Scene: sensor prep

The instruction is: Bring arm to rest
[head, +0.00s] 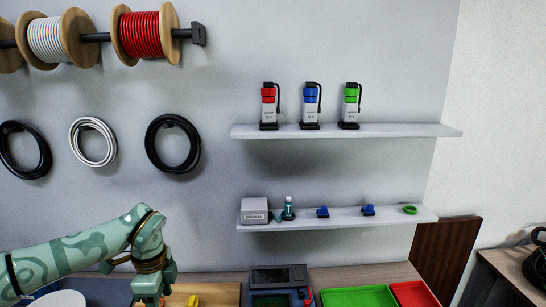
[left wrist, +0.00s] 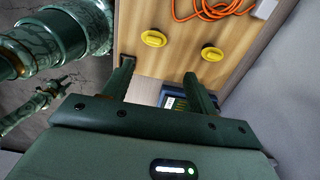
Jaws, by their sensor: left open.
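My left arm comes in from the left in the head view, with its elbow bent and its wrist hanging down. My left gripper (head: 152,298) is at the bottom edge of that view, where its fingertips are cut off. In the left wrist view the two fingers of my left gripper (left wrist: 158,72) are spread apart with nothing between them. The wooden worktop (left wrist: 145,72) shows beyond the fingers. My right gripper is in neither view.
Two yellow pieces (left wrist: 153,38) and an orange cable (left wrist: 190,14) lie on the worktop. A dark meter-like device (head: 279,276), a green tray (head: 358,297) and a red tray (head: 413,294) stand to the right. Two wall shelves (head: 345,131) hold small items.

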